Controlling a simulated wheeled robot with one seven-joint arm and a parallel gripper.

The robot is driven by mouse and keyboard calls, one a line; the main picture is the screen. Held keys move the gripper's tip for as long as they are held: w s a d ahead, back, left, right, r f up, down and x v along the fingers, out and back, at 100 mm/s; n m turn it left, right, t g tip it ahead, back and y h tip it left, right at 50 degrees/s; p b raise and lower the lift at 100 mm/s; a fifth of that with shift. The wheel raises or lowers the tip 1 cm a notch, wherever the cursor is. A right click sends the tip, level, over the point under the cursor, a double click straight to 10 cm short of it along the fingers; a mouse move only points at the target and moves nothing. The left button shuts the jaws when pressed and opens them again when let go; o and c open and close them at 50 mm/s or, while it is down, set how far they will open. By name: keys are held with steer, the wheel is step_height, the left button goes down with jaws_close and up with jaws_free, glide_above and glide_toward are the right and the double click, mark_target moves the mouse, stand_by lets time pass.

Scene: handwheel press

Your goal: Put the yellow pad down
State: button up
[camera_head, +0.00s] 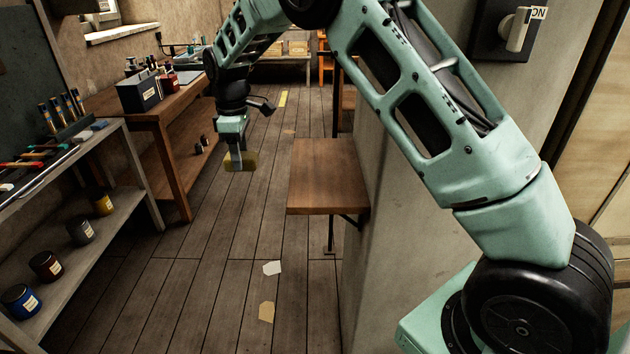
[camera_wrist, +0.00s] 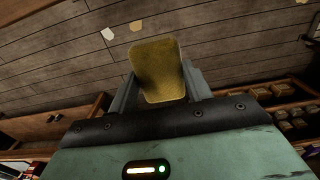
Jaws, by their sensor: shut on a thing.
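The yellow pad (camera_head: 241,162) is a flat, dull yellow piece with rounded corners. My gripper (camera_head: 237,157) is shut on it and holds it in the air above the floorboards, left of the small wooden wall table. In the wrist view the yellow pad (camera_wrist: 158,70) sits between the two fingers of my gripper (camera_wrist: 158,88), with its broad face towards the camera. Nothing shows beneath the pad except floor.
The small wooden table (camera_head: 328,175) has a bare top. A workbench (camera_head: 172,103) with a grey box (camera_head: 140,93) stands at left, near a shelf (camera_head: 125,150) with several jars. Paper scraps (camera_head: 272,268) lie on the floor. A wall (camera_head: 400,245) rises at right.

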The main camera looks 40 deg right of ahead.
steer(key=shift+s+d+r, duration=0.15)
steer(key=shift+s+d, duration=0.05)
steer(key=shift+d, duration=0.15)
steer(key=p, duration=0.7)
glide_above(324, 187)
steer(key=shift+w+a+f+p, duration=0.1)
steer(key=shift+a+f+p, duration=0.05)
steer(key=shift+f, duration=0.45)
steer(key=shift+w+a+f+p, duration=0.1)
steer(key=shift+f+p, duration=0.05)
steer(key=shift+f, duration=0.45)
steer(key=shift+s+f+p, duration=0.1)
steer(key=shift+f+p, duration=0.7)
steer(key=shift+f, duration=0.8)
steer(key=shift+s+d+f+p, duration=0.2)
steer(key=shift+f+p, duration=0.3)
steer(key=shift+f, duration=0.2)
steer(key=shift+c, duration=0.3)
steer(key=o, duration=0.9)
steer(key=shift+w, duration=0.1)
steer(key=shift+o, duration=0.2)
